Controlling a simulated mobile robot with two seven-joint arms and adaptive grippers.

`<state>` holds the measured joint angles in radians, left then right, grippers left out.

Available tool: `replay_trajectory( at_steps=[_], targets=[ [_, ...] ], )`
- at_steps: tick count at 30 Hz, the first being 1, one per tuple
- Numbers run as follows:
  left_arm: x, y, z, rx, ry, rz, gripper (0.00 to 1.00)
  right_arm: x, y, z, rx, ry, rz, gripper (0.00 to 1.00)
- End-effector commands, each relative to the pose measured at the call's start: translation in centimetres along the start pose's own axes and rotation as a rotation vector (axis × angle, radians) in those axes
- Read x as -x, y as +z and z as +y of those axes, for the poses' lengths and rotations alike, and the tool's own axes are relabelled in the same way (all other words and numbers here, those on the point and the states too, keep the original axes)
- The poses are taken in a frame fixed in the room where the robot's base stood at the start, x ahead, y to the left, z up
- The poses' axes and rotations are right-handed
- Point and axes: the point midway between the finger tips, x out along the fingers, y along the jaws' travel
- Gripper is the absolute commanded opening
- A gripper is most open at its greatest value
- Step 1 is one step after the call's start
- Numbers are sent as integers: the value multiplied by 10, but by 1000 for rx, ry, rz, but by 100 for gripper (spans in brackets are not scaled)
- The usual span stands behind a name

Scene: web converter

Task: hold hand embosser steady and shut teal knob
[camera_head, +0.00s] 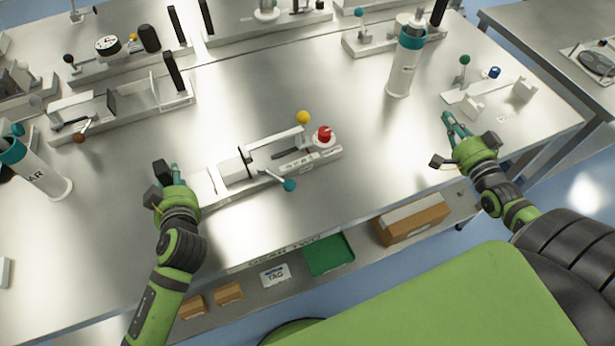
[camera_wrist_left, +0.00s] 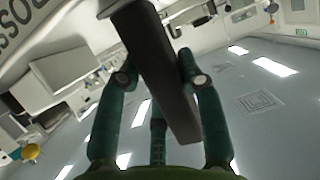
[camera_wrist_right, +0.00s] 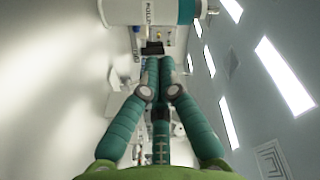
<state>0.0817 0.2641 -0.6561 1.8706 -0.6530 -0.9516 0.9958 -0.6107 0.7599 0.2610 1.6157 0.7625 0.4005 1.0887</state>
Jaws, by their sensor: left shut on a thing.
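The hand embosser (camera_head: 236,170) is a long light-grey device near the table's front edge, with a red button on its right end. Its teal knob (camera_head: 289,184) sits on a lever tip at the front side, and a yellow knob (camera_head: 303,117) is at the back. My left gripper (camera_head: 169,172) is at the device's left end. It is shut on a dark upright block (camera_wrist_left: 155,70), which looks like the embosser's handle. My right gripper (camera_head: 453,124) is above the table's right part, well away from the teal knob. Its fingers are together and empty.
A white bottle with a teal band (camera_head: 403,70) stands between the embosser and my right gripper's side. A small fixture with green and blue knobs (camera_head: 478,90) is behind the right gripper. Another bottle (camera_head: 40,172) stands at left. Table between embosser and right gripper is clear.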

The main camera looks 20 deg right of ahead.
Motion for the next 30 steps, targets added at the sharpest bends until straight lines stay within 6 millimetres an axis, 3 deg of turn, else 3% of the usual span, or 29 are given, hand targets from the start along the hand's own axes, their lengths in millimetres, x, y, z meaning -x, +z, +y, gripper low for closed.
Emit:
replay_trajectory(
  at_steps=[1, 3, 6, 9, 12, 18, 30],
  targets=[
    [0, 14, 0, -5, -1, -29, 0, -5, 37, -27, -1, -73, -91, 0],
    [0, 14, 0, -5, -1, -29, 0, 2, 89, -54, -35, -147, -215, 0],
    [0, 14, 0, -4, -1, -29, 0, 28, 154, -69, -132, -186, -369, 0],
    [0, 14, 0, -4, -2, -29, 0, 56, 199, -76, -230, -193, -482, 0],
    [0, 14, 0, -4, -2, -29, 0, 77, 228, -81, -299, -193, -559, 0],
    [0, 14, 0, -4, -2, -30, 0, 93, 246, -86, -351, -191, -612, 0],
    [0, 14, 0, -4, -2, -30, 0, 86, 249, -87, -349, -192, -609, 0]
  ],
)
